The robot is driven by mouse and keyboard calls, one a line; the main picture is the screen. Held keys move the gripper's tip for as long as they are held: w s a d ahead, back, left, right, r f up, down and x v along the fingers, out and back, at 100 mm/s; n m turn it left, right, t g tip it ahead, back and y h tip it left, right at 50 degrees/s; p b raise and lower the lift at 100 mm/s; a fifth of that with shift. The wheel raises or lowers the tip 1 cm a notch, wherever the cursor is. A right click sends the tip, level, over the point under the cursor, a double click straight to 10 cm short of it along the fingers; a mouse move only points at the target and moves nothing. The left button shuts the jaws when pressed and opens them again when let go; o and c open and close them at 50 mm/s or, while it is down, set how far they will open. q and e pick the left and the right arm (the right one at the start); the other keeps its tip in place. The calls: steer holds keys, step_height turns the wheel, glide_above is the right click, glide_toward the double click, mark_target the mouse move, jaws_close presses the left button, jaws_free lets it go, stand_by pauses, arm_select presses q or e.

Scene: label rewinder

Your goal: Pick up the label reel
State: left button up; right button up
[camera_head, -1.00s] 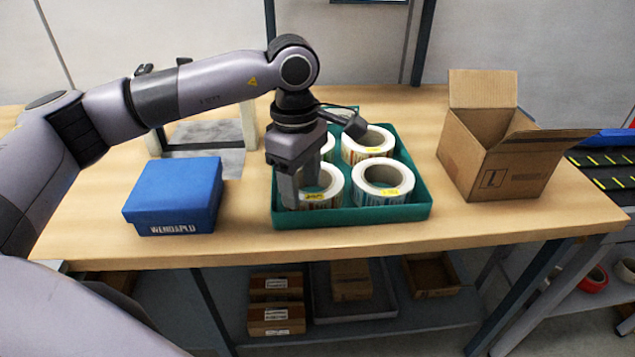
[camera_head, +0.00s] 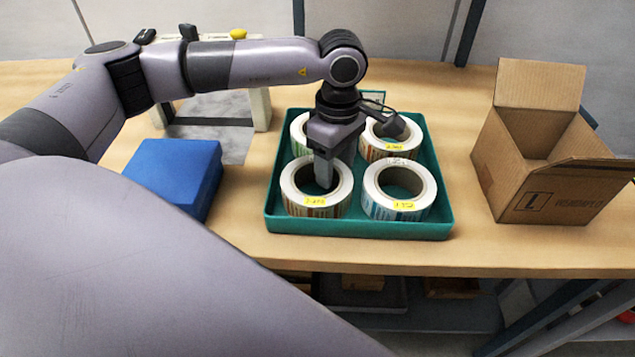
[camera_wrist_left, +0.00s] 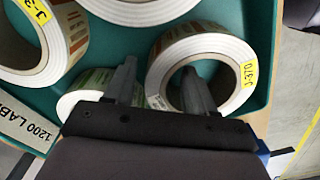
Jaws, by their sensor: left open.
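Several white label reels with yellow tags stand in a green tray (camera_head: 440,190). My left gripper (camera_head: 326,182) is at the front-left reel (camera_head: 306,206), pointing down, with a finger in front of its centre hole. In the left wrist view the gripper (camera_wrist_left: 158,88) is open. One finger reaches over the hole of a tagged reel (camera_wrist_left: 228,52) and the other is outside its rim, so its near wall lies between them. I cannot tell whether they touch it. The front-right reel (camera_head: 382,208) is clear of the gripper. The back reels are partly hidden by my arm.
A blue box (camera_head: 172,172) stands left of the tray. An open cardboard box (camera_head: 545,195) stands to the right. A white-legged frame (camera_head: 260,108) is behind the blue box. Bare wooden table (camera_head: 455,110) shows between tray and carton.

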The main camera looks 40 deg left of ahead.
arm_select(q)
steer(key=shift+f, duration=0.9)
jaws_close()
steer(key=shift+w, duration=0.1)
steer(key=shift+r, duration=0.15)
